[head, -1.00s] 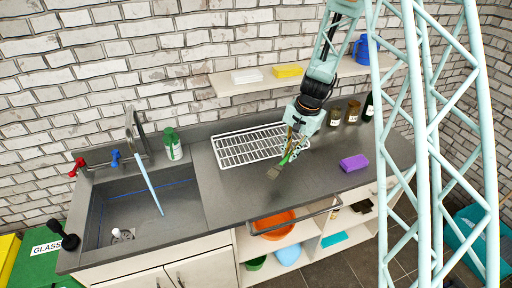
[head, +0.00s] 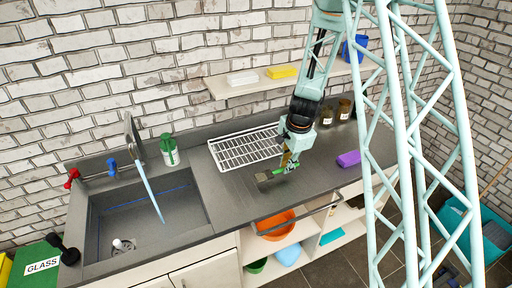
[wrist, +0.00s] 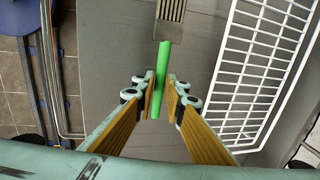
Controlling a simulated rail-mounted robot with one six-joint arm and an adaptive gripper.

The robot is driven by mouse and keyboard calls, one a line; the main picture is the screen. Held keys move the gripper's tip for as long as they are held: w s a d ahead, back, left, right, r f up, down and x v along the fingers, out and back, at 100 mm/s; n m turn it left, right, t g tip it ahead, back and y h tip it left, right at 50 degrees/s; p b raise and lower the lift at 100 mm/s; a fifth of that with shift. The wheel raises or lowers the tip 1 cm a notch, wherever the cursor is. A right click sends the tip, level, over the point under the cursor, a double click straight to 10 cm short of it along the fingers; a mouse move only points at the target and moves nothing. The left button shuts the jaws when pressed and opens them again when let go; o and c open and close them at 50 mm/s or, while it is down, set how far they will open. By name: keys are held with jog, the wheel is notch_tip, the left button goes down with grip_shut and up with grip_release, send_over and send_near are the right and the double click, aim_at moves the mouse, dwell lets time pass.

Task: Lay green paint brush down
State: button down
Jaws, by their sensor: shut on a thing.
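The green paint brush (head: 266,177) has a green handle and a flat head of pale bristles. In the wrist view the green handle (wrist: 163,62) runs between the two fingers of my gripper (wrist: 162,95), with the bristle head pointing to the top of the picture. The brush looks close to level and low over the worktop. I cannot tell whether it touches the surface.
A white wire rack (head: 247,150) lies just left of my gripper. A purple sponge (head: 348,159) and brown jars (head: 328,117) stand to the right. The sink (head: 150,215) with its tap is at the left. The worktop in front of the rack is clear.

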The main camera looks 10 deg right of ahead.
dwell(0.4)
jog(key=p, duration=0.2)
send_near(266, 147)
jog(key=f, duration=0.1)
jog(key=s+f, duration=0.1)
jog(key=f, duration=0.1)
jog(key=s+f, duration=0.1)
jog(key=f, duration=0.1)
jog(key=shift+s+d+f, duration=0.1)
jog(key=shift+d+f, duration=0.15)
jog(key=shift+d, duration=0.05)
jog(key=shift+w+a, duration=0.25)
jog(key=shift+w, duration=0.6)
jog(key=shift+w+a, duration=0.25)
jog(key=shift+w, duration=0.6)
jog(key=shift+f, duration=0.3)
jog(key=shift+f, duration=0.15)
jog(key=c, duration=2.6)
grip_release()
jog(key=shift+c, duration=0.2)
